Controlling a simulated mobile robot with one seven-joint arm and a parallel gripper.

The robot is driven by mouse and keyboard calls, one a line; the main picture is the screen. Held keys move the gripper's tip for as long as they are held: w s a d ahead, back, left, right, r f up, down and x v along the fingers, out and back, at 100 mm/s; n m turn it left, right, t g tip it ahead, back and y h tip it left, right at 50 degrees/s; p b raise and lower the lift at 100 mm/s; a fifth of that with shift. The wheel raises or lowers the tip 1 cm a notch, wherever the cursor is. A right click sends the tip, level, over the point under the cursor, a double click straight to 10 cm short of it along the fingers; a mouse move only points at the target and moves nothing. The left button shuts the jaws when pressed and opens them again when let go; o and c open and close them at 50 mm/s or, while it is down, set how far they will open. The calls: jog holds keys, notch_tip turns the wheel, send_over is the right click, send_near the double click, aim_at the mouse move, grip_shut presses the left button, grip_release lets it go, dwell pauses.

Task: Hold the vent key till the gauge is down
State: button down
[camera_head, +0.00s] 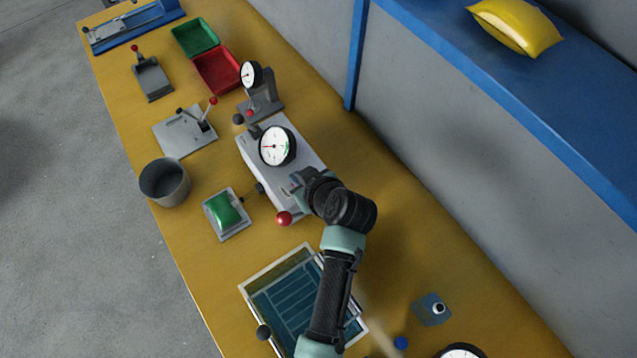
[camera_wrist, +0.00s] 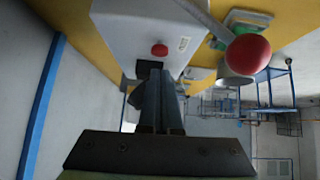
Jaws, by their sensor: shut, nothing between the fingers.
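A white-faced gauge (camera_head: 277,146) stands on the pale box (camera_head: 313,157) in the head view. Its red needle points to the left, and a green mark shows at the right of the dial. In the wrist view the box (camera_wrist: 118,35) carries a round red button (camera_wrist: 159,50) and a small label. I cannot tell for sure which part is the vent key. My gripper (camera_wrist: 160,75) is shut and empty, its fingertips close to a dark recess below the button. Contact cannot be made out. In the head view my gripper (camera_head: 299,183) is at the box's near end, partly hidden by my wrist.
A red ball knob (camera_head: 284,218) on a lever is close beside my gripper; it also shows in the wrist view (camera_wrist: 248,54). A green-topped pad (camera_head: 223,210), a grey bin (camera_head: 164,182) and a second gauge (camera_head: 250,75) stand around the box. A blue-framed shelf runs along the wall.

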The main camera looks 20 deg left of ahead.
jog(key=shift+b+v, duration=0.65)
jog(key=shift+v, duration=0.6)
jog(key=b+v, duration=0.1)
jog(key=v, duration=0.7)
jog(key=shift+w, duration=0.25)
jog(key=shift+r, duration=0.1)
